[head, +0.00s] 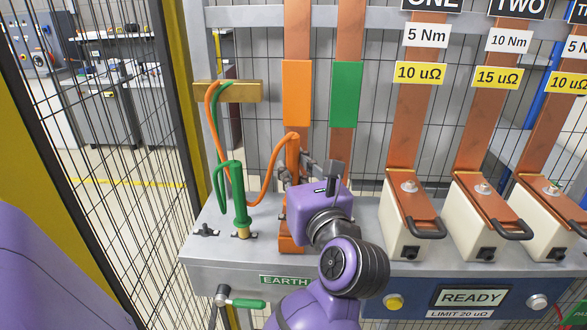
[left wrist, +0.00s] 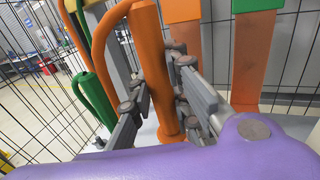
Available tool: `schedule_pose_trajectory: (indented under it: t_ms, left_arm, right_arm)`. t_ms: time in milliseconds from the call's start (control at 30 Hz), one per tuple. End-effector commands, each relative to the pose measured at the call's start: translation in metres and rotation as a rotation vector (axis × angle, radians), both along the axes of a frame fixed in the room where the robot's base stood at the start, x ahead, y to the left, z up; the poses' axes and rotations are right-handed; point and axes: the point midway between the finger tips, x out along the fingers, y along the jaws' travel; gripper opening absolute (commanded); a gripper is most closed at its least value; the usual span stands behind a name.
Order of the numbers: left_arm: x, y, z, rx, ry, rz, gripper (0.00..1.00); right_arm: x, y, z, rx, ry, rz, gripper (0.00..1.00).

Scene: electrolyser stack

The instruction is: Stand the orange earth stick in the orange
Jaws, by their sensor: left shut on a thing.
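The orange earth stick (head: 293,150) is near upright, with an orange cable from its top. My left gripper (head: 308,172) is shut on it; in the left wrist view the stick (left wrist: 152,70) stands between the two grey fingers (left wrist: 160,105). Its lower end is hidden in the head view by my gripper and in the left wrist view by my purple wrist. An orange panel (head: 297,93) covers part of a copper bar behind and above. An orange-brown block (head: 291,242) shows on the bench below the gripper; whether the stick touches it I cannot tell. My right gripper is not in view.
A green stick (head: 239,195) stands upright on the bench, left of my gripper. A black fitting (head: 206,231) lies further left. Both cables hang from a brass block (head: 228,91). Cream units with black handles (head: 410,215) stand right. A mesh fence (head: 110,120) is left.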

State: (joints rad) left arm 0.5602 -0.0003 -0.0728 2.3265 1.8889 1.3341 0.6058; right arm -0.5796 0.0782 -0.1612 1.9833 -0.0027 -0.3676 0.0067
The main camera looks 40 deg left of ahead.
Motion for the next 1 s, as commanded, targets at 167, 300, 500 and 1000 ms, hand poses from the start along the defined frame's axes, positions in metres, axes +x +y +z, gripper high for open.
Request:
schedule_pose_trajectory:
  t_ms: [167, 300, 500, 1000]
  left_arm:
    - [0.0, 0.0, 0.001, 0.0, 0.0, 0.0, 0.27]
    - [0.0, 0.0, 0.001, 0.0, 0.0, 0.0, 0.39]
    - [0.0, 0.0, 0.0, -0.001, 0.002, 0.0, 0.39]
    - [-0.044, -0.061, -0.001, -0.006, 0.002, -0.003, 0.39]
  right_arm:
    - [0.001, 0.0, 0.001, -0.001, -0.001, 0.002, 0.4]
    - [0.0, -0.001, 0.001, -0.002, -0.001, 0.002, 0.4]
    - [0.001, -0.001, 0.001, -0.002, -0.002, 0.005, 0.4]
    - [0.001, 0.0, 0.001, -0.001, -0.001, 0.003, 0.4]
